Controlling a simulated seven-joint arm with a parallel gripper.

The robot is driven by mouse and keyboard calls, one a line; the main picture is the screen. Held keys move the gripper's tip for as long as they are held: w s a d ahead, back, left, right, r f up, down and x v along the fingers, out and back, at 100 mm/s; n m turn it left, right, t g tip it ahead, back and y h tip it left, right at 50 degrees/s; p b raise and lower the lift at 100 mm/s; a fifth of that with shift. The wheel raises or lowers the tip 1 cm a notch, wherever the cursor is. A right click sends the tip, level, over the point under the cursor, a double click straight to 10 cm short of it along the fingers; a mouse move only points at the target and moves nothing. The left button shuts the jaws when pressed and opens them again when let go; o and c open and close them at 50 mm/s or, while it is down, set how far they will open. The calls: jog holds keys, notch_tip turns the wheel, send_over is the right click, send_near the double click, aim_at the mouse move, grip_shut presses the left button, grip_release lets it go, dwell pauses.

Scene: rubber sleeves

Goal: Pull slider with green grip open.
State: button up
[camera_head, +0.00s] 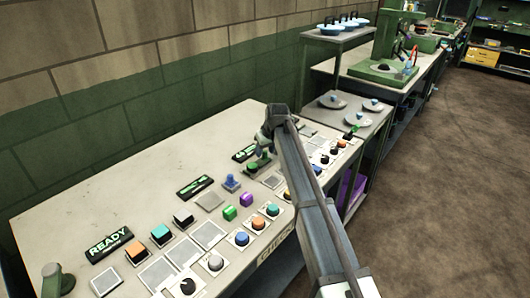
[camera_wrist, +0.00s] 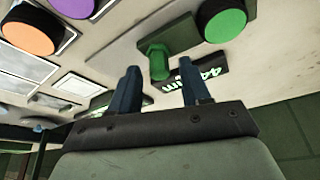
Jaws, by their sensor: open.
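In the wrist view a green grip (camera_wrist: 157,62), a short faceted post, stands out from a green base on the bench panel. My gripper (camera_wrist: 159,66) is open, with one dark blue finger on each side of the grip. I cannot tell whether either finger touches it. In the head view my gripper (camera_head: 265,141) is over the far middle of the panel, and the grip is largely hidden near it.
A round green button (camera_wrist: 222,22) is beside the grip, and a dark label plate (camera_wrist: 205,72) lies just behind it. Orange, purple and other buttons cover the bench (camera_head: 75,207). A brick wall (camera_head: 190,60) runs behind the bench.

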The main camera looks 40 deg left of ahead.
jog(key=shift+w+a+f, duration=0.1)
jog(key=shift+a+f, duration=0.15)
jog(key=shift+f, duration=0.4)
grip_shut()
dwell(0.4)
